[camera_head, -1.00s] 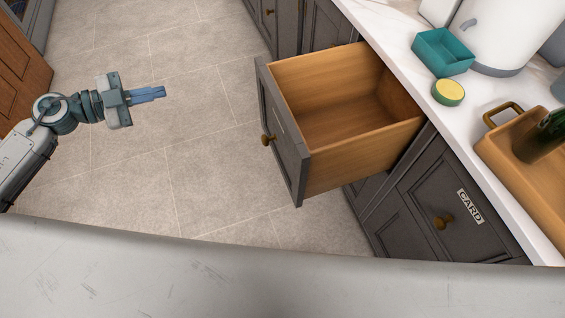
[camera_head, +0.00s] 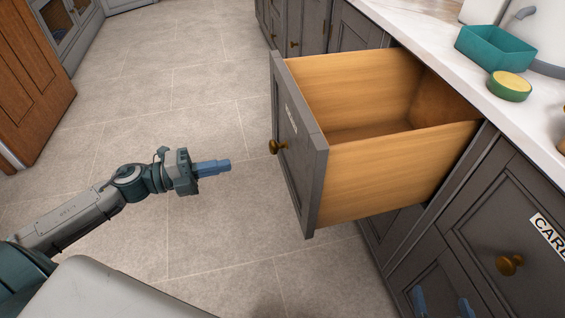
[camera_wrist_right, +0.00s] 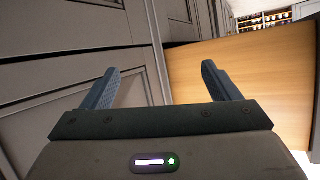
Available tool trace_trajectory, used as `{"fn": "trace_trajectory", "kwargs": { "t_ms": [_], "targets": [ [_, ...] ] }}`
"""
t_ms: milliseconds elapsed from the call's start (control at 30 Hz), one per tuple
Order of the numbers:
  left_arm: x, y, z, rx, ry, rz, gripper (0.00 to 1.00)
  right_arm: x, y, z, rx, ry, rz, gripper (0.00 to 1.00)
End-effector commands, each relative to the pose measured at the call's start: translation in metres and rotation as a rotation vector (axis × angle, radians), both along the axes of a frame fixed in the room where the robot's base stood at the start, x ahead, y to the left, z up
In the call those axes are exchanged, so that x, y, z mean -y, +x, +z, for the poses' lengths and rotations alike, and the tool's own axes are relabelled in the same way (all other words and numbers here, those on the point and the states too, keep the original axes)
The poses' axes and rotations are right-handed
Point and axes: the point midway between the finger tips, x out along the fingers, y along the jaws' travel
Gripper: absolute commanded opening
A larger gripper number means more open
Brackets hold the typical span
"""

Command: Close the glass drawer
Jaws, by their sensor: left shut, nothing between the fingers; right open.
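The drawer (camera_head: 300,150) stands pulled out from the grey cabinet. It has a grey front, a brass knob (camera_head: 278,147) and pale wood sides, and its visible interior looks empty. A label on its front is too oblique to read. My left gripper (camera_head: 226,166) is shut and empty, to the left of the knob and apart from it, pointing toward the drawer front. My right gripper (camera_wrist_right: 160,80) is open and empty. Its blue fingertips show at the bottom of the head view (camera_head: 443,302), in front of the lower cabinet. A wooden drawer side (camera_wrist_right: 245,80) lies beyond them in the wrist view.
A teal box (camera_head: 495,50) and a round yellow-green sponge (camera_head: 509,86) sit on the white counter (camera_head: 410,35). A labelled cabinet front with a brass knob (camera_head: 509,265) is at lower right. Tiled floor (camera_head: 190,80) is clear to the left.

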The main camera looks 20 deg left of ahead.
Motion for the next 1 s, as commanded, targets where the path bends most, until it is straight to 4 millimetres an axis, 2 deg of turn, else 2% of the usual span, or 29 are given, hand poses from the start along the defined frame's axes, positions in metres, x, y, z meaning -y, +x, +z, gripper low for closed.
{"fn": "trace_trajectory", "kwargs": {
  "t_ms": [300, 533, 1000],
  "targets": [
    [0.022, 0.015, 0.002, 0.004, -0.006, 0.001, 0.00, 0.005, 0.027, 0.042, 0.242, -0.016, -0.019, 0.83],
    [0.043, 0.030, 0.003, 0.003, -0.006, 0.002, 0.00, 0.006, 0.029, 0.047, 0.265, -0.019, -0.021, 0.83],
    [0.090, 0.062, 0.003, 0.001, -0.005, 0.001, 0.00, 0.005, 0.023, 0.034, 0.195, -0.015, -0.016, 0.83]
  ]
}}
